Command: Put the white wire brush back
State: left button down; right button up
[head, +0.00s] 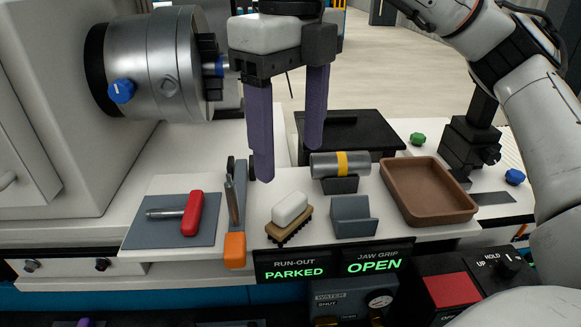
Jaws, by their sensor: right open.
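The white wire brush (290,208) lies on the pale bench top near its front edge, white body up, with a brown bristled base (281,234) under it. My right gripper (288,164) points down from the top of the head view, with two long purple fingers spread apart and nothing between them. Its fingertips are above and behind the brush in the picture, apart from it. My left gripper does not show clearly; only a small purple bit shows at the bottom left edge, too cut off to name.
A steel cylinder with a yellow band (355,164) rests on a dark block right of the brush, behind a grey holder (352,224). A brown tray (455,210) is further right. A red-handled tool (192,213) lies on a grey mat (150,238).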

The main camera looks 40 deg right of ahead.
jog(key=shift+r+p, duration=0.3)
jog(key=shift+r, duration=1.1)
